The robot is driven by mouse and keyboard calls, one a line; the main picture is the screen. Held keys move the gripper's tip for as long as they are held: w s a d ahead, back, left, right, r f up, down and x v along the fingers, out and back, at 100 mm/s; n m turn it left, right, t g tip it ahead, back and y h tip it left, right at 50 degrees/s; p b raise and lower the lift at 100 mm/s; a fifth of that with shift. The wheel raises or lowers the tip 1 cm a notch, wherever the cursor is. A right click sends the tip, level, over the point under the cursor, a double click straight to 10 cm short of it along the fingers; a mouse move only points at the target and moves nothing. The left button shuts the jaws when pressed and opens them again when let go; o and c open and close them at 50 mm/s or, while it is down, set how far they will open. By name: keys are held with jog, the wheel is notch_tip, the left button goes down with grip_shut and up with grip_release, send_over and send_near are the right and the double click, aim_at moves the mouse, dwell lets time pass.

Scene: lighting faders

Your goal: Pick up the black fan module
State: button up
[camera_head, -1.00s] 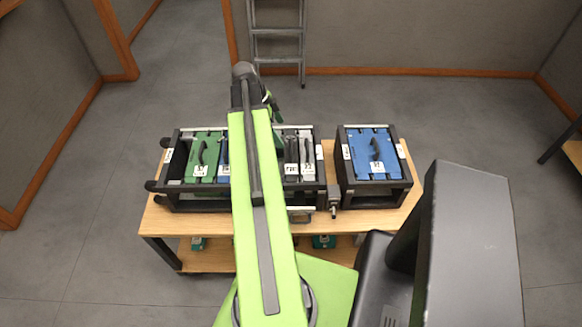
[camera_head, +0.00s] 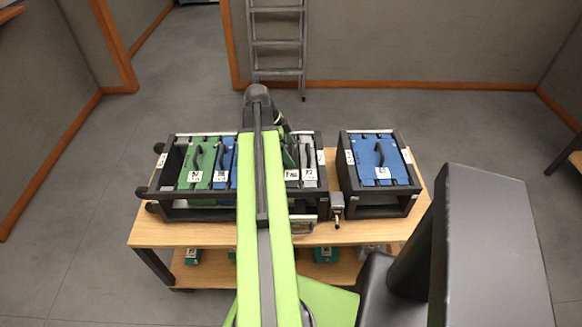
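A black rack (camera_head: 195,215) on the wooden table holds a row of modules with handles and white labels. A narrow dark module (camera_head: 291,163), which may be the black fan module, stands right of my green arm, beside a grey module (camera_head: 308,163). My arm hides the middle of the rack, and the dark module is partly covered. My gripper (camera_head: 287,148) is at the arm's far end, over or close to the dark module. Its fingers are mostly hidden, so I cannot tell whether it touches anything.
Green (camera_head: 199,160) and blue (camera_head: 222,165) modules fill the rack's left part. A second black rack (camera_head: 378,203) on the right holds a wide blue module (camera_head: 377,152). Small teal items lie on the shelf below the table (camera_head: 190,232). A ladder (camera_head: 278,45) leans behind.

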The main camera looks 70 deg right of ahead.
jog(key=c, duration=1.7)
jog(key=shift+c, duration=0.2)
notch_tip(320, 180, up, 15)
jog(key=p, duration=1.4)
jog(key=shift+f+p, duration=0.2)
jog(key=shift+p, duration=0.1)
